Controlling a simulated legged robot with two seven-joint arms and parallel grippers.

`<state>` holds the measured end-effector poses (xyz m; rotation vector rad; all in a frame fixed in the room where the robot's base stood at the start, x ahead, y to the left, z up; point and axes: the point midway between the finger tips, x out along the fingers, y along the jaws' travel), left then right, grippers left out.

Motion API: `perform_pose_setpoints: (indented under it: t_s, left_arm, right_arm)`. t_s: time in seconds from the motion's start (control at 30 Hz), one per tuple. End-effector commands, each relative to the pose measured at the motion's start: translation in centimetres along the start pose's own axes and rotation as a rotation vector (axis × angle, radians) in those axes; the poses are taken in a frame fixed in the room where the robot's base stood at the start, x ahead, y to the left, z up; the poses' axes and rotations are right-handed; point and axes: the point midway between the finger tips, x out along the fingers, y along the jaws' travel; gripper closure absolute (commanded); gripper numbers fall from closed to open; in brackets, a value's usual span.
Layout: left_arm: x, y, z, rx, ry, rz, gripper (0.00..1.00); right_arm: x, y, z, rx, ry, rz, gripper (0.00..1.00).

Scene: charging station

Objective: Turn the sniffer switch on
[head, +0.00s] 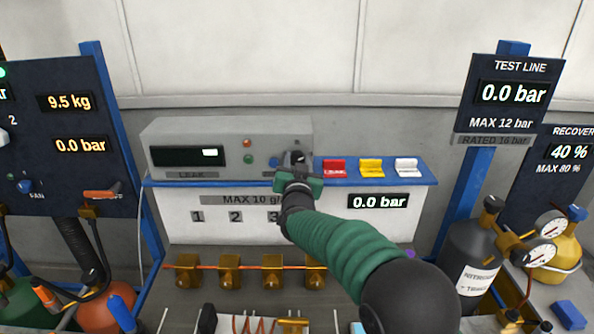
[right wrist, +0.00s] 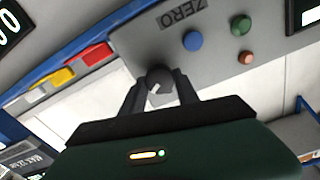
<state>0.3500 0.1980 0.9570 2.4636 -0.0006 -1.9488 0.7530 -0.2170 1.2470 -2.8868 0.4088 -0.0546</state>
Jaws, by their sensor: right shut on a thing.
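The grey box (head: 228,131) with a dark display and a LEAK label stands on the blue-edged shelf. Its dark round knob (right wrist: 158,80), with a pale pointer mark, is the switch in my grip. My right gripper (head: 297,162) reaches the box's right front and largely hides the knob in the head view. In the right wrist view, the two fingers of my right gripper (right wrist: 160,88) are shut on the knob from both sides. The display shows a pale lit bar. My left gripper is not in view.
Red (head: 334,168), yellow (head: 371,168) and white (head: 406,167) switches sit right of the box. A blue button (right wrist: 193,40), green button (right wrist: 240,25) and orange button (right wrist: 245,57) are near the knob. A nitrogen cylinder (head: 470,262) stands right; brass valves (head: 230,272) line the front.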

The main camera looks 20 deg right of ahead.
Motion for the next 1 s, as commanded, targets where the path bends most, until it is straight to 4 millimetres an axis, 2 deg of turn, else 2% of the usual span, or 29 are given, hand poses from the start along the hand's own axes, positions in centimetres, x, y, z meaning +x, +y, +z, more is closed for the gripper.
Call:
perform_pose_setpoints:
  t_s: [0.03,0.5,1.0]
  left_arm:
    - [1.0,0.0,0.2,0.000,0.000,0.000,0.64]
    - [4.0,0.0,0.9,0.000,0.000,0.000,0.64]
    - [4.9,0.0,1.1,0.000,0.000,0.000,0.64]
  right_arm:
    - [-0.1,0.2,1.5,0.041,-0.020,0.001,1.00]
    - [-0.1,0.1,1.3,0.425,-0.021,0.003,1.00]
    - [0.0,0.0,1.1,0.569,-0.021,0.004,1.00]
